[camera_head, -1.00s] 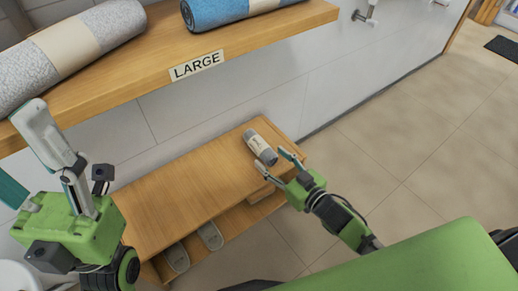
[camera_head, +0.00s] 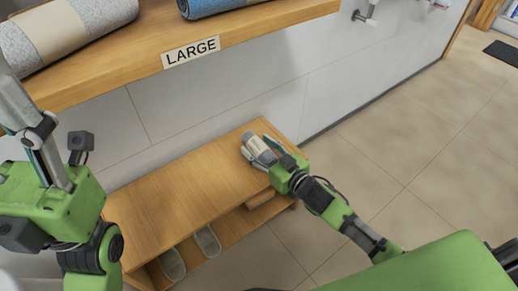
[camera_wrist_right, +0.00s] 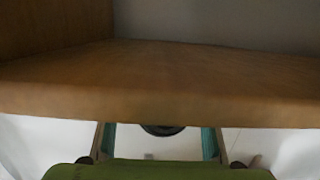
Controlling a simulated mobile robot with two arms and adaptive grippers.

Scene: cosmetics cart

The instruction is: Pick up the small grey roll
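The small grey roll (camera_head: 259,149) lies on the top of the low wooden bench (camera_head: 190,190), near its right end, with a pale band around its middle. My right gripper (camera_head: 268,152) reaches it from the lower right, its fingers on either side of the roll's near end. In the right wrist view a dark round end (camera_wrist_right: 162,130) shows between the two fingers (camera_wrist_right: 160,140), with gaps on both sides. The right gripper looks open around the roll. My left gripper (camera_head: 22,105) is at the left edge, partly cut off and away from the roll.
An upper wooden shelf (camera_head: 120,85) with a LARGE label (camera_head: 191,51) holds a grey roll (camera_head: 65,35) and a blue roll (camera_head: 215,6). Slippers (camera_head: 207,242) stand on the bench's lower level.

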